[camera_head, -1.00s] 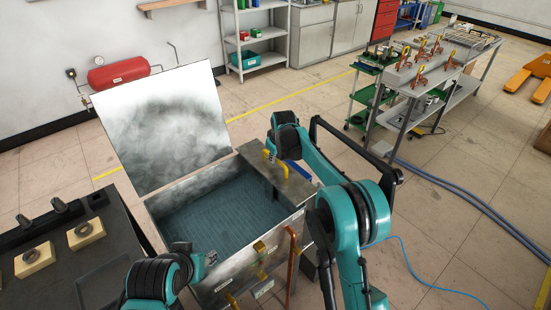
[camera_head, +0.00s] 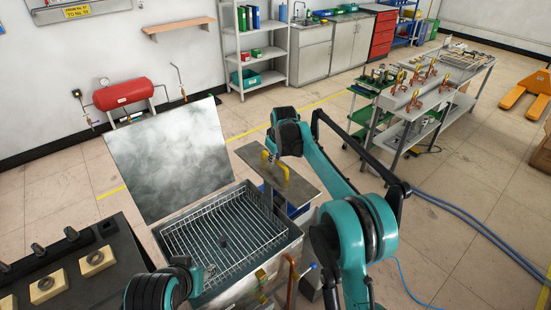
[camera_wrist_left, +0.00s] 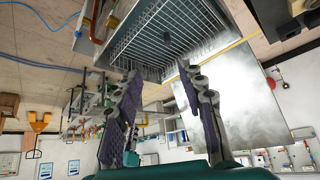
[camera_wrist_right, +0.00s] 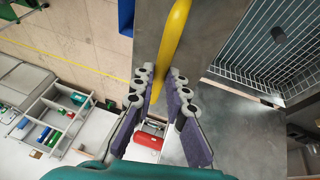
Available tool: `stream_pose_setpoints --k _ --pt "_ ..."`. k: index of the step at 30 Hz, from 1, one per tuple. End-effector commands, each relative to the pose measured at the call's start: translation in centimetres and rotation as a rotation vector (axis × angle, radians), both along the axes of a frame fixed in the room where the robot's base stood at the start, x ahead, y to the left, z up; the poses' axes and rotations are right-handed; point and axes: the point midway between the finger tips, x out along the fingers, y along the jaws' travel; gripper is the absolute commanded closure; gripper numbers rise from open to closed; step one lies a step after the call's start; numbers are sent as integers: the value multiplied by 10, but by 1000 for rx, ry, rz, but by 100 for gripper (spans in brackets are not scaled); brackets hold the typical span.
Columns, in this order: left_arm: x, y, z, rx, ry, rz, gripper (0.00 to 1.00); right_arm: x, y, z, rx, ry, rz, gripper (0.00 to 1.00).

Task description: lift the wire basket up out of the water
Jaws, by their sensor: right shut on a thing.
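The wire basket (camera_head: 215,238) shows as a grey grid near the top of the steel tank (camera_head: 295,240), with a small dark block (camera_head: 223,243) on its floor. It also shows in the left wrist view (camera_wrist_left: 150,40) and right wrist view (camera_wrist_right: 262,65). My right gripper (camera_wrist_right: 160,75) is shut on a yellow handle (camera_wrist_right: 175,35). My left gripper (camera_wrist_left: 158,72) is open and empty, near the tank's front left. I cannot make out the water surface beneath the grid.
The tank's lid (camera_head: 170,160) stands open behind it. A dark bench with pale blocks (camera_head: 97,262) is at left. Orange piping (camera_head: 292,280) runs down the tank's front right. A grey worktable (camera_head: 430,105) stands at back right, with open floor between.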

Motion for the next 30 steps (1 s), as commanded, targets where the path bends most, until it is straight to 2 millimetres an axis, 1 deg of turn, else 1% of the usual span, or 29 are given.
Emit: stream_pose_setpoints --k 1,9,10,11,12,20,23,26,30 --pt "0 0 1 0 0 0 60 2 -1 4 -1 -8 -1 100" --pt "0 0 1 0 0 0 60 3 -1 5 1 -11 -1 100" --pt "0 0 1 0 0 0 60 3 -1 5 0 -12 -1 79" --pt "0 0 1 0 0 0 60 3 -1 5 0 -12 -1 71" --pt "0 0 1 0 0 0 60 3 -1 5 0 -11 -1 66" --pt "0 0 1 0 0 0 60 2 -1 3 0 -8 -1 66" --pt "0 0 0 0 0 0 60 0 -1 7 0 -7 -1 66" --pt "0 0 0 0 0 0 60 -6 -2 19 0 -7 -1 66" --pt "0 0 0 0 0 0 60 -18 -5 45 0 -7 -1 66"
